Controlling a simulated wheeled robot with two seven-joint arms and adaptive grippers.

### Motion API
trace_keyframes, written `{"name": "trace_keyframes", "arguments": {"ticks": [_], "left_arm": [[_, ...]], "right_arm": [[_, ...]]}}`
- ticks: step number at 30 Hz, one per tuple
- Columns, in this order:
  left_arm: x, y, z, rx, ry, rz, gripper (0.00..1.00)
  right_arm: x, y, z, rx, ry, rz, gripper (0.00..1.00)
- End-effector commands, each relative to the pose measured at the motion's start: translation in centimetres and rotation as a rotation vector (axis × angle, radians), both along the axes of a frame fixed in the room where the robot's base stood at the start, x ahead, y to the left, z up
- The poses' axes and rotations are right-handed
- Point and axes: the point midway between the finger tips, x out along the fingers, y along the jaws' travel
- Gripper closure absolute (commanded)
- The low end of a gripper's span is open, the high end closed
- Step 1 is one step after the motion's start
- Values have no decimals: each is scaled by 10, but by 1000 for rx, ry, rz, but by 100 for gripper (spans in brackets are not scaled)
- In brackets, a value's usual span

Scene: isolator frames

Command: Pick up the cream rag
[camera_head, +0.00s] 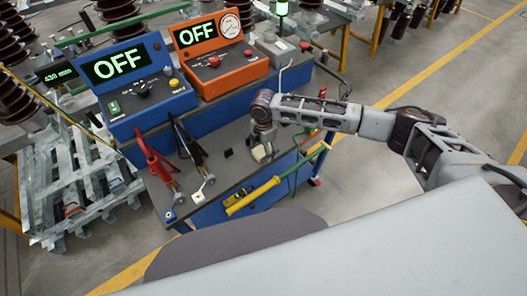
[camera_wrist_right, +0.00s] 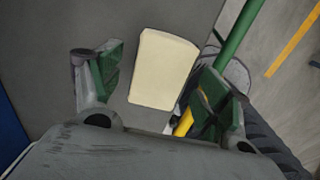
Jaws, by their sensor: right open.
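The cream rag (camera_wrist_right: 162,68) is a flat pale block with rounded corners on a grey surface, tilted slightly in the right wrist view. It appears between the two green-padded fingers of my right gripper (camera_wrist_right: 161,76), with a gap on the left side and the right finger close to its edge. In the head view my right gripper (camera_head: 263,142) hangs over the cart top, and part of the rag (camera_head: 259,154) shows at its tip. The gripper is open; whether the fingers are down level with the rag is unclear. My left gripper is outside both views.
Blue (camera_head: 140,83) and orange (camera_head: 219,55) boxes reading OFF stand behind.

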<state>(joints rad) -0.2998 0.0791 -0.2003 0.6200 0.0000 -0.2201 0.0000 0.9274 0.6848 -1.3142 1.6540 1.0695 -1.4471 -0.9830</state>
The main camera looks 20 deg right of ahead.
Motion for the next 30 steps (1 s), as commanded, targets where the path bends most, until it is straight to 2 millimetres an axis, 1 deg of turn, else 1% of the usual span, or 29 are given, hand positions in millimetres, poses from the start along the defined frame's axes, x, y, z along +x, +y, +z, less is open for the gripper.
{"name": "trace_keyframes", "arguments": {"ticks": [4,16,17,27,30], "left_arm": [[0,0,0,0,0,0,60],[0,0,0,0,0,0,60],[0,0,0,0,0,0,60],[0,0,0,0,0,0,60],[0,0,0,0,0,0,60]], "right_arm": [[0,0,-5,2,-2,0,23],[0,0,-5,0,-1,0,23],[0,0,-5,0,-1,0,24],[0,0,-5,0,-1,0,68],[0,0,-5,0,-1,0,69]]}}
